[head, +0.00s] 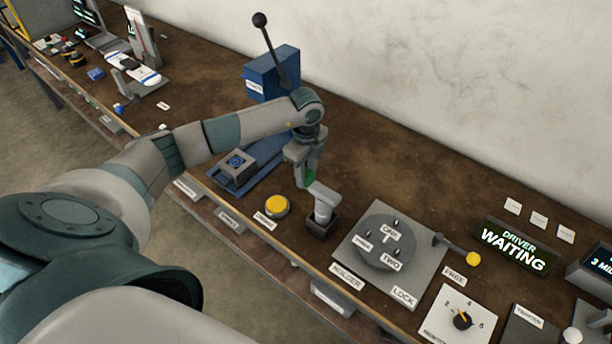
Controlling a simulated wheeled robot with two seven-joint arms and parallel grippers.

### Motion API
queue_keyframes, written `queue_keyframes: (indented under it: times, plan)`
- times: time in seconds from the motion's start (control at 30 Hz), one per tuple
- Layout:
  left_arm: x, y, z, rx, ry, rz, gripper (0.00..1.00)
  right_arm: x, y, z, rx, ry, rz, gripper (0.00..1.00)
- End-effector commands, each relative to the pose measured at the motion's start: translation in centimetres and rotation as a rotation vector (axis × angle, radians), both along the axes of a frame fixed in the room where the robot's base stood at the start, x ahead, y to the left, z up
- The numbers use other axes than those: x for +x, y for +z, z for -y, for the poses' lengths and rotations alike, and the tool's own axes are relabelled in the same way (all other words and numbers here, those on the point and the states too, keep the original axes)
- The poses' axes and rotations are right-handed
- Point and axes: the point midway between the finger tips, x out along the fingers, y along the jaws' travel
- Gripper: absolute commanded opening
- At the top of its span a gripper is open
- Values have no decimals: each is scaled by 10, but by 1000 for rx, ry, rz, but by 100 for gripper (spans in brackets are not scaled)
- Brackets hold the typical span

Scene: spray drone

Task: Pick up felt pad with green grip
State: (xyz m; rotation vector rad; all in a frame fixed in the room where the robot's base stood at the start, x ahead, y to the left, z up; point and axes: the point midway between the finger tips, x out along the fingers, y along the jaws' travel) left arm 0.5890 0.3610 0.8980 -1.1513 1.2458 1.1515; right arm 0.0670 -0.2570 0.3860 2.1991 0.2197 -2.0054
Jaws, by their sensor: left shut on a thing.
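My left gripper (306,178) reaches down over the middle of the bench from the left. It is shut on the green grip (311,177), of which only a small green part shows between the fingers. A pale grey cylinder (322,203) shows just below and to the right of the fingertips, standing in a dark square base (321,226). I cannot tell whether the held piece touches the cylinder. The felt face of the pad cannot be made out. My right gripper is not in view.
A yellow button (277,206) stands left of the dark base. The grey holder plate (352,262) with its round disc (385,255) lies to the right. A blue press with a lever (272,72) stands behind.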

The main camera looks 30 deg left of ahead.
Motion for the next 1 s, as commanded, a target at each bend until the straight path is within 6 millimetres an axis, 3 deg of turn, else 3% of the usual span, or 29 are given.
queue_keyframes:
  times: [0.27, 0.7, 1.0]
  plan:
    - [1, 22, -1, 2, 0, 4, 9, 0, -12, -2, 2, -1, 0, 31]
    - [1, 90, 0, 0, 0, 4, 9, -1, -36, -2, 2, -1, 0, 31]
    - [0, 100, 0, 0, 0, 0, 9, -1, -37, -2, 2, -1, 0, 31]
